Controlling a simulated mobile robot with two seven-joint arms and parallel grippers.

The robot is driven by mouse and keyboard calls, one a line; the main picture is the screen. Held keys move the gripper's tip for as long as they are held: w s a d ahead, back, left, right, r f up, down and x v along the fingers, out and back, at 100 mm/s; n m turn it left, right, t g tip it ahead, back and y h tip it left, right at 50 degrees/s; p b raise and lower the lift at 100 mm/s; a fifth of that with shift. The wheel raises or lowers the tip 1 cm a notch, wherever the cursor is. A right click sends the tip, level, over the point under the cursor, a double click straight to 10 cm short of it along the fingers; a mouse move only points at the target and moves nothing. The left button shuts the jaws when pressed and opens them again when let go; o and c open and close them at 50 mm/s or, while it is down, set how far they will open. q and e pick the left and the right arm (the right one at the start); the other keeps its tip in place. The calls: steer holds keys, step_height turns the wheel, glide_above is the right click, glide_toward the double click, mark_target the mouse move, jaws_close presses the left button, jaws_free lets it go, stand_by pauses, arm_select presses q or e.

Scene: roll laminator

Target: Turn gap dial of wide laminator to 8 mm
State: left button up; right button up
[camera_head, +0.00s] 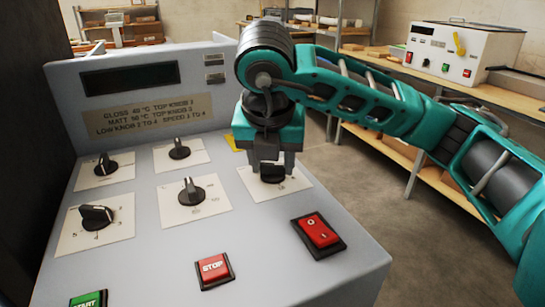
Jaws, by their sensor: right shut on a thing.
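The laminator's control panel (150,255) fills the left and middle of the head view. My right gripper (271,165) points down over the panel's right side and is shut on a black dial (272,178). The gripper covers most of this dial, so its pointer is hidden. The dial sits on a white scale plate (289,184) whose marks are too small and too covered to read. I cannot read a label naming it as the gap dial. My left gripper is not in view.
Several other black knobs, including a large one (96,217) and a middle one (191,191), stand on the panel. A red rocker switch (318,233), red STOP button (213,269) and green START button (90,299) are near the front. A dark display (131,79) is above.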

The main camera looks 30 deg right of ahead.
steer(key=o, duration=0.8)
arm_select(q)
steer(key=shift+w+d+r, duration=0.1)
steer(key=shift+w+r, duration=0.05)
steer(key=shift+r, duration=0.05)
arm_select(e)
steer(key=shift+o, duration=1.3)
steer(key=shift+s+a+r, duration=0.1)
steer(key=shift+r, duration=0.45)
arm_select(q)
steer(key=p, duration=0.1)
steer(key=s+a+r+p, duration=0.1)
steer(key=p, duration=0.1)
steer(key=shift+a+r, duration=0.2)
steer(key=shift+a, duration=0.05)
arm_select(e)
steer(key=v, duration=1.2)
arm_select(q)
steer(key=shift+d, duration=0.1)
arm_select(e)
steer(key=shift+f, duration=0.1)
